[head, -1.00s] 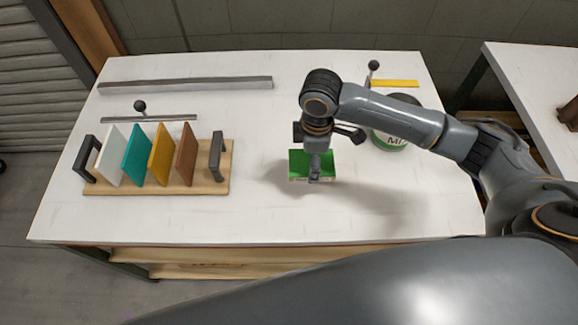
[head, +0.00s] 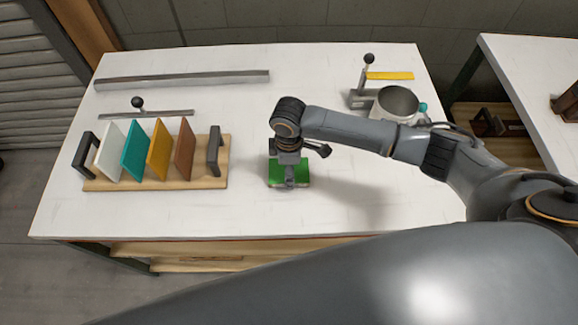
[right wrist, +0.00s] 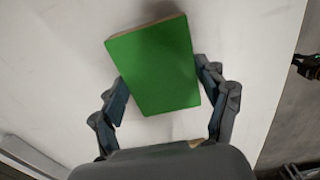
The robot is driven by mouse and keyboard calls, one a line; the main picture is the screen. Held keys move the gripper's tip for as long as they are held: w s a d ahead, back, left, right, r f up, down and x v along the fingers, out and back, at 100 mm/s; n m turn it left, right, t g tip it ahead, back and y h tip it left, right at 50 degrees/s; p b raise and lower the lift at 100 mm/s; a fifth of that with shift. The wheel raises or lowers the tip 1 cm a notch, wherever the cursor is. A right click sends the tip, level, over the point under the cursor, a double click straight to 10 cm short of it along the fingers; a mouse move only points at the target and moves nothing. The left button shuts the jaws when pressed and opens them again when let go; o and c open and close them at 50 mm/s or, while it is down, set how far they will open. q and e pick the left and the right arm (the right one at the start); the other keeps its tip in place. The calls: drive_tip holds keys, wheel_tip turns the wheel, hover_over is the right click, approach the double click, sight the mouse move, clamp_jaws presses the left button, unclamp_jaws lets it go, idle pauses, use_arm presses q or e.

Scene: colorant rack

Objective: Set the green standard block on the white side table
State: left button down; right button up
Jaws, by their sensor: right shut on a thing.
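The green standard block (head: 298,174) is a flat square panel with a bright green face. It is over the front middle of the white table (head: 330,215); whether it touches the top is hard to tell. My right gripper (head: 289,178) comes down on it from above and is shut on it. In the right wrist view the green block (right wrist: 155,65) sits tilted between the two fingers of my right gripper (right wrist: 163,76). A second white-topped table (head: 515,70) stands at the right. My left gripper is not in view.
A wooden rack (head: 205,182) at the left holds white, teal, yellow and brown panels between dark handles. A metal bar (head: 185,79) lies behind it. A pot (head: 397,103) and a stand with a yellow strip (head: 390,76) are at the back right.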

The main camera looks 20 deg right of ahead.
drive_tip(key=shift+f, duration=0.15)
drive_tip(key=o, duration=1.2)
wheel_tip(320, 180, up, 12)
drive_tip(key=shift+r+b, duration=0.2)
drive_tip(key=shift+b, duration=0.25)
